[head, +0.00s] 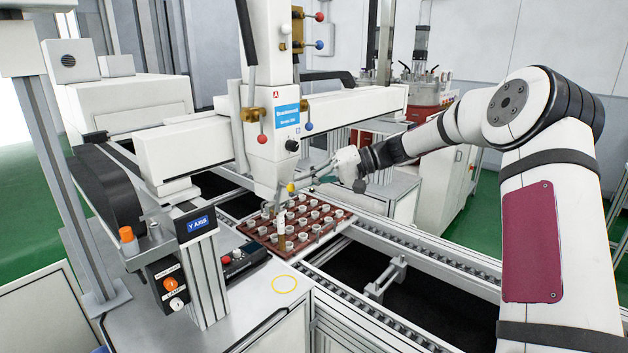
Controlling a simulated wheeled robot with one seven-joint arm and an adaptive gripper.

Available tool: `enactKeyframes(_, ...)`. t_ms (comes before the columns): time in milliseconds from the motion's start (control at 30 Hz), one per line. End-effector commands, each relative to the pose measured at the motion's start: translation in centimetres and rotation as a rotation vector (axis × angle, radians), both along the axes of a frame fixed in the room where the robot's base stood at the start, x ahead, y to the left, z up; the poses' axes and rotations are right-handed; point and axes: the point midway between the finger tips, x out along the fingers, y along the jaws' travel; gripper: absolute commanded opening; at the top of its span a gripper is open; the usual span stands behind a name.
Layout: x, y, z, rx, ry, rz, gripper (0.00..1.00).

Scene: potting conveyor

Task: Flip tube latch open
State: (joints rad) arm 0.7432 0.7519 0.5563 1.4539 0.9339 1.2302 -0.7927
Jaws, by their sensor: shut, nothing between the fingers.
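The white dispensing head (275,150) hangs on the gantry over a brown tray of small pots. A small yellow piece (291,187) shows by the lower right of the head, above a pale upright tube (281,222). I cannot tell for sure which part is the tube latch; it is too small or hidden here. My gripper (312,181) reaches in from the right, with its dark fingers shut and empty. Its fingertips are close to the yellow piece and the head's lower end. I cannot tell whether they touch.
The brown tray (342,214) of several pots sits on the conveyor rail (430,252) below. Brass valves with red (262,139) and blue (309,126) knobs stick out from the head. The gantry beam (365,102) crosses behind.

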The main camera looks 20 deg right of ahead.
Motion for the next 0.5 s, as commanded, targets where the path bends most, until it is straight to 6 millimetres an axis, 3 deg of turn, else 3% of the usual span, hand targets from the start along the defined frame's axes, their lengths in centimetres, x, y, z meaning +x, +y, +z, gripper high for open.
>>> enactKeyframes(500, 0.05, -0.05, 0.79, 0.006, 0.003, -0.001, 0.00)
